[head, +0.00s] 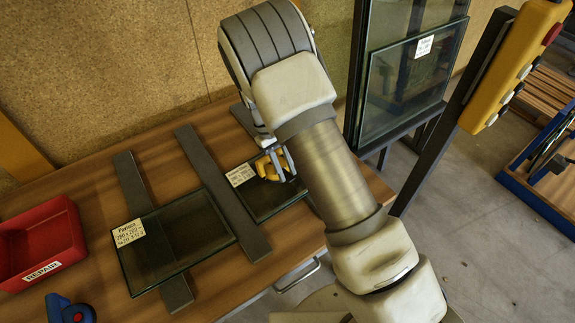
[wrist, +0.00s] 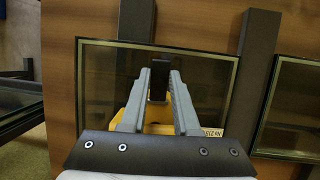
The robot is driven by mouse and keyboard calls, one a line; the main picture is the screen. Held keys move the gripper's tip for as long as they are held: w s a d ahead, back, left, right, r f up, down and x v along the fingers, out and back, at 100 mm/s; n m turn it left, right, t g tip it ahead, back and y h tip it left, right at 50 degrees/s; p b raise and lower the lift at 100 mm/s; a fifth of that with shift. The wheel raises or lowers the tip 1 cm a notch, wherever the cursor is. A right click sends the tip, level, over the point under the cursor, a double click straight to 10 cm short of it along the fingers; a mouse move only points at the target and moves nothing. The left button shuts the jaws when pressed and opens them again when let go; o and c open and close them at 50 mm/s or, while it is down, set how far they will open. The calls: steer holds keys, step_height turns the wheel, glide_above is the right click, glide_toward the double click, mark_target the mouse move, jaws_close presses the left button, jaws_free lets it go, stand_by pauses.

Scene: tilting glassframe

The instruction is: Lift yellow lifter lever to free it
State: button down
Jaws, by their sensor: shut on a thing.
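The yellow lifter (head: 267,168) sits over a framed glass pane (head: 258,199) on the wooden table. In the wrist view, its yellow body (wrist: 155,128) shows between and beside my fingers, with a dark upright part (wrist: 158,84) between the fingertips. My gripper (head: 281,158) is at the lifter, and it also shows in the wrist view (wrist: 160,76). It is shut on the lifter lever. The fingers hide much of the lever, so I cannot tell how far it is raised.
Two dark bars (head: 222,190) lie across the table. A second labelled pane (head: 175,245) rests across them at the left. A red REPAIR bin (head: 40,240) and a blue tool (head: 68,309) are farther left. A glass frame (head: 410,75) and a yellow control box (head: 512,65) stand at the right.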

steer(key=g+h, duration=0.1)
steer(key=w+g, duration=0.1)
steer(key=shift+a+r+g+h, duration=0.15)
steer(key=shift+a+g+h, duration=0.15)
steer(key=shift+a+h, duration=0.1)
steer(key=shift+w+a+r+g+h+b, duration=0.15)
steer(key=shift+w+g+h+b, duration=0.1)
steer(key=shift+g+b, duration=0.25)
steer(key=shift+w+a+r+g+h+b, duration=0.1)
steer(key=shift+g+h+b, duration=0.15)
steer(key=shift+g+b, duration=0.2)
steer(key=c, duration=0.6)
jaws_free()
steer(key=shift+c, duration=0.2)
